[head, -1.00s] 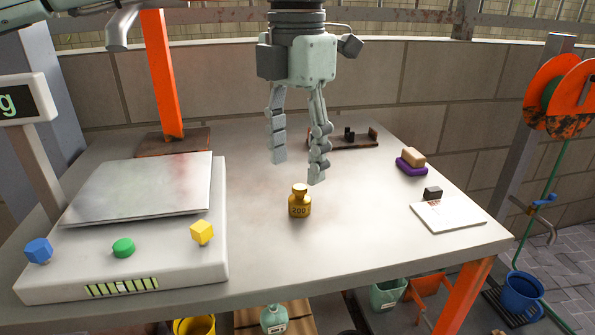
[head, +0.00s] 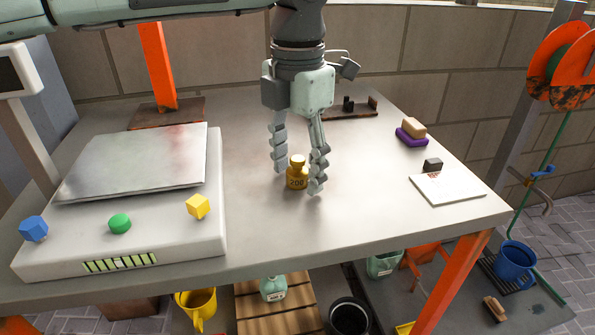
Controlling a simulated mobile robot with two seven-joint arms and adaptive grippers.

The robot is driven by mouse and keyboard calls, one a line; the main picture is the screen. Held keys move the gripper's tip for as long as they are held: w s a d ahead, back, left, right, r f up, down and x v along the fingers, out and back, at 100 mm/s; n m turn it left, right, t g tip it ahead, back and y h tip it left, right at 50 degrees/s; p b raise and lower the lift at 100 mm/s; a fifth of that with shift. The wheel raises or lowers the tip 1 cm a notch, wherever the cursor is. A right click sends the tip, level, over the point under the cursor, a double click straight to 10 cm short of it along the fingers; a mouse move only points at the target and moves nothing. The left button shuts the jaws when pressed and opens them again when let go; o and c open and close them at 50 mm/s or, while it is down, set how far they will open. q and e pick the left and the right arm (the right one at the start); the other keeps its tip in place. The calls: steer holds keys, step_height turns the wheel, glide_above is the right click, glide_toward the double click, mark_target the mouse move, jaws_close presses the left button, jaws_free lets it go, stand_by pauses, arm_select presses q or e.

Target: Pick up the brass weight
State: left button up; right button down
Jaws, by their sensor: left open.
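The brass weight (head: 296,175), marked 200, stands upright on the grey table (head: 350,225), right of the scale. My left gripper (head: 299,182) points down from above with its two fingers apart. One finger is at the weight's left and the other at its right, the right one partly in front of its edge. The fingertips are low, near the table top. I cannot tell whether either finger touches the weight. My right gripper is not in the head view.
A scale (head: 140,190) with a metal plate fills the table's left; a blue block (head: 33,229), green piece (head: 119,224) and yellow block (head: 198,206) sit on its front. A sponge stack (head: 411,134) and white tile (head: 447,189) lie at right. The table around the weight is clear.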

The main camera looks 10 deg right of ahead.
arm_select(q)
steer(key=shift+c, duration=0.4)
jaws_close()
steer(key=shift+r, duration=0.1)
